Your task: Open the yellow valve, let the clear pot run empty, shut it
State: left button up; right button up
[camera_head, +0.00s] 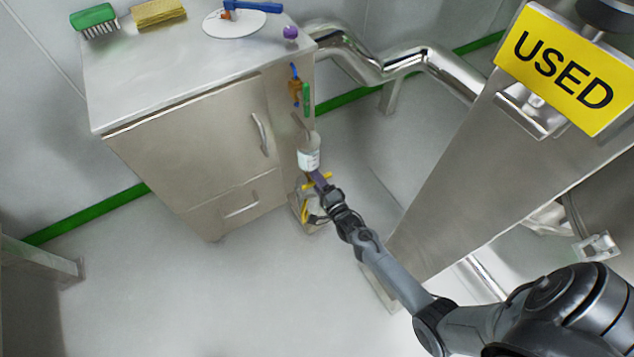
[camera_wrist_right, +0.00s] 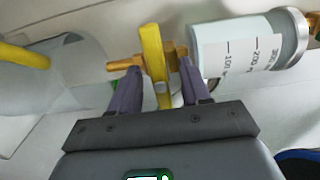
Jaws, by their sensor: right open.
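The clear pot (camera_head: 309,156) hangs upright at the side of the steel cabinet. In the right wrist view the pot (camera_wrist_right: 235,52) lies sideways, with a printed volume scale; its liquid level is hard to tell. The yellow valve (camera_head: 318,182) sits just below it. In the wrist view the yellow valve's lever (camera_wrist_right: 152,62) stands crosswise to the brass pipe (camera_wrist_right: 122,65). My right gripper (camera_head: 321,178) is at the valve; its open fingers (camera_wrist_right: 158,85) stand either side of the lever. A clear vessel (camera_wrist_right: 65,85) is beyond the pipe's outlet end. My left gripper is out of view.
The cabinet top (camera_head: 180,75) holds a green brush (camera_head: 94,20), a yellow sponge (camera_head: 158,12), a white disc (camera_head: 235,24) with a blue-handled part, and a purple ball (camera_head: 290,32). A yellow USED sign (camera_head: 565,68) is at right. The floor (camera_head: 230,290) in front is clear.

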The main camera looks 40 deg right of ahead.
jog(key=shift+w, duration=0.1)
jog(key=shift+c, duration=0.3)
grip_shut()
